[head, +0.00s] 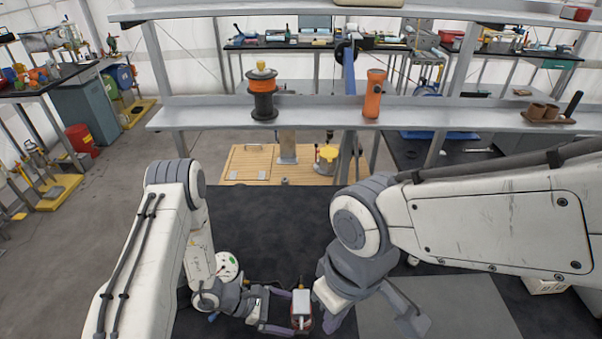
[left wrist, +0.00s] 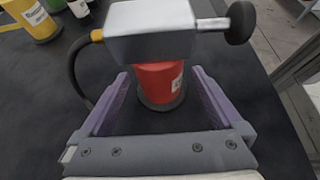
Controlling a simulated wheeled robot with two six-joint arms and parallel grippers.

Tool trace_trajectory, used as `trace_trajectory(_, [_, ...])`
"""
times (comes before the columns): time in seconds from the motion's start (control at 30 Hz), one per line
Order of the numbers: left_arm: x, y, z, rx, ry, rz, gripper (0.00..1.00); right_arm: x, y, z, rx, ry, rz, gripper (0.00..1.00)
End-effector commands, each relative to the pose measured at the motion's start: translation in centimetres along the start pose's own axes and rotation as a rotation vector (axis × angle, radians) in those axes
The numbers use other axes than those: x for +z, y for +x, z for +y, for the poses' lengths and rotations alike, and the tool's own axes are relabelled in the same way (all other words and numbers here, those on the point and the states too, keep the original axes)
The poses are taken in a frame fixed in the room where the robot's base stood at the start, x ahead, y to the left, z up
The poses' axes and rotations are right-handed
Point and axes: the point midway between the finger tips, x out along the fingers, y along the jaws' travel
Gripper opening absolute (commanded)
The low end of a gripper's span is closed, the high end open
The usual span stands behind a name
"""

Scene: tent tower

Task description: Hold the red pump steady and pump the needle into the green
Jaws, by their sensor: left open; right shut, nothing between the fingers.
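The red pump (left wrist: 160,84) stands upright on the dark surface in the left wrist view, with a grey block head (left wrist: 150,32), a black knob (left wrist: 241,22) on a metal rod and a black hose. In the head view the pump (head: 301,306) is at bottom centre. My left gripper (head: 292,313) is open, its purple fingers on either side of the red body; contact is not visible. My right gripper (head: 416,320) is shut and empty, right of the pump. A round white dial with a green mark (head: 227,265) is partly behind my left arm; its needle is too small to read.
Yellow (left wrist: 30,18) and white (left wrist: 79,8) containers stand beyond the pump in the left wrist view. A shelf (head: 205,116) crosses behind, holding an orange spool (head: 262,88) and an orange cylinder (head: 374,94). A grey panel (head: 455,305) lies at lower right.

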Motion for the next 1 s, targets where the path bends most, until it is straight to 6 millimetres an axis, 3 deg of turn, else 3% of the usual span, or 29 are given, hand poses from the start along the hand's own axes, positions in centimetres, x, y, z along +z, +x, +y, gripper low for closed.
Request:
trace_trajectory(0.43, [0.06, 0.91, 0.01, 0.001, 0.0, 0.0, 1.0, 0.02, 0.45, 0.03, 0.0, 0.001, 0.0, 0.0])
trace_trajectory(0.47, [0.06, 0.91, 0.01, 0.001, 0.0, 0.0, 0.96, 0.02, 0.45, 0.03, 0.0, 0.001, 0.0, 0.0])
trace_trajectory(0.7, [0.04, 0.89, 0.01, 0.001, 0.0, 0.0, 0.04, 0.02, 0.45, 0.03, 0.0, 0.001, 0.0, 0.0])
trace_trajectory(0.73, [0.04, 0.89, 0.01, 0.001, 0.0, 0.0, 0.0, 0.02, 0.45, 0.03, 0.0, 0.001, 0.0, 0.0])
trace_trajectory(1.0, [0.03, 0.88, 0.01, 0.001, -0.001, 0.0, 0.0, 0.02, 0.45, 0.03, 0.0, 0.001, 0.0, 0.0])
